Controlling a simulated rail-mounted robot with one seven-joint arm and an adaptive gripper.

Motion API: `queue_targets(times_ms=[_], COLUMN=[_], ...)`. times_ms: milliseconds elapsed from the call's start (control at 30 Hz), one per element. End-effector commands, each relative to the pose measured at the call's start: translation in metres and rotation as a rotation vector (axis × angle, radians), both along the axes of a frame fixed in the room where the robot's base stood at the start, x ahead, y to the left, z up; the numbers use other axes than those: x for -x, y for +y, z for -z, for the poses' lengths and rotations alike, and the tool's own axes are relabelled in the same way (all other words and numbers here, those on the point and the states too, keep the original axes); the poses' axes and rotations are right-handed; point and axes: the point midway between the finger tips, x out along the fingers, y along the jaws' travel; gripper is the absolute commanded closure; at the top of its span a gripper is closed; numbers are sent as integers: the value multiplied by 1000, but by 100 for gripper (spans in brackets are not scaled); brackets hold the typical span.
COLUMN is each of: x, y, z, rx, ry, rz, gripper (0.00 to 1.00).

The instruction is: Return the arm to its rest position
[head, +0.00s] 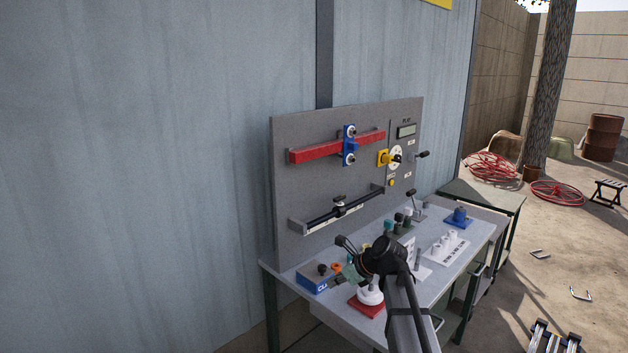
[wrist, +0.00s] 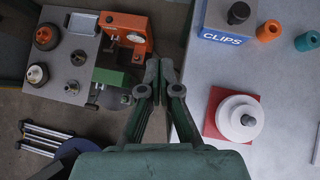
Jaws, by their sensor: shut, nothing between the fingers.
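My gripper (wrist: 160,68) is shut and empty in the wrist view, its two green fingers together. It points over the gap between the workbench (wrist: 190,105) on the right and a grey plate (wrist: 70,50) on the left. In the head view my arm reaches up from the bottom over the workbench (head: 440,275); the gripper is partly hidden behind my dark wrist joint. No rest mark or holder for the arm is seen.
A blue CLIPS box (head: 314,278) and a white round part (wrist: 240,117) on a red base (wrist: 213,112) stand near the arm. A grey panel (head: 290,180) with red bar and levers rises behind.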

Motion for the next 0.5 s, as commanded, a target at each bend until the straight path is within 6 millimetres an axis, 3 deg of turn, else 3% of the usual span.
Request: queue_targets(times_ms=[500], x=[6], y=[-13], z=[12], rx=[265], ry=[-289], rz=[-352], gripper=[100])
